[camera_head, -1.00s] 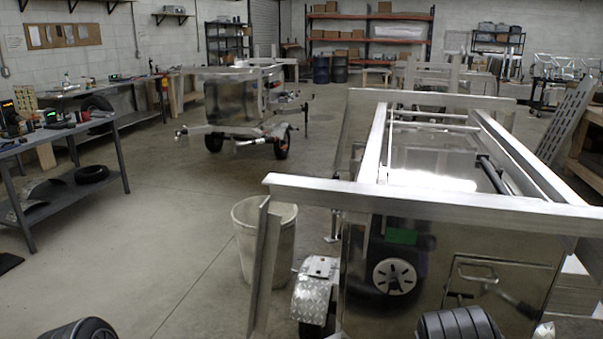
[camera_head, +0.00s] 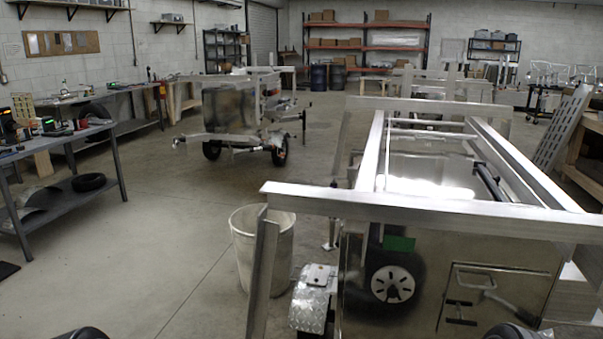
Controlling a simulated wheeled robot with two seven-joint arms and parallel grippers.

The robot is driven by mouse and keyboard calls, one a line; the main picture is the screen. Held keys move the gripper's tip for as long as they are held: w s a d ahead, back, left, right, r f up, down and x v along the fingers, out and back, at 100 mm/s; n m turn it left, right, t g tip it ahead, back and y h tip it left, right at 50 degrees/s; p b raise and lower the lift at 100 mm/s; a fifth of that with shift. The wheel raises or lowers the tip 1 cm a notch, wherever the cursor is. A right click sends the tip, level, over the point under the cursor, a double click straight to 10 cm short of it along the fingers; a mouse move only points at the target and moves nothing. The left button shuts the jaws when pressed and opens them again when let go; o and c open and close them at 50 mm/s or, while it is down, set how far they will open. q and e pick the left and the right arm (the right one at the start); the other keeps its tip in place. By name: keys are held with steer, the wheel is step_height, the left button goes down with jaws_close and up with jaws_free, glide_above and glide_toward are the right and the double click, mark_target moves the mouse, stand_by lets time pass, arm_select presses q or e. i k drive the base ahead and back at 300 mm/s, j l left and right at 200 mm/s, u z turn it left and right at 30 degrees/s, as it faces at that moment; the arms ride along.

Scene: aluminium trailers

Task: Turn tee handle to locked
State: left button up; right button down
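The aluminium trailer box (camera_head: 420,260) stands at the right, with its shiny front panel facing me. A framed door (camera_head: 500,278) is set in the lower right of that panel. Small dark handle parts, likely the tee handle (camera_head: 460,303), show near the door's left edge. They are too small to tell whether they are locked or unlocked. A grey elongated shape (camera_head: 512,306) crosses the door to their right; I cannot tell if it is a reflection. Neither gripper is in view; only dark rounded parts, apparently of my arms, show at the bottom edge.
A long aluminium rail (camera_head: 420,211) runs across the trailer's front above the panel. A white bin (camera_head: 262,245) and a diamond-plate fender (camera_head: 310,300) stand left of the box. A workbench (camera_head: 70,140) lines the left wall.

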mark_target(460, 320)
steer(key=z, duration=1.75)
steer(key=i+l, duration=0.3)
steer(key=l, duration=0.15)
steer(key=i+l, duration=0.35)
steer(key=l, duration=0.1)
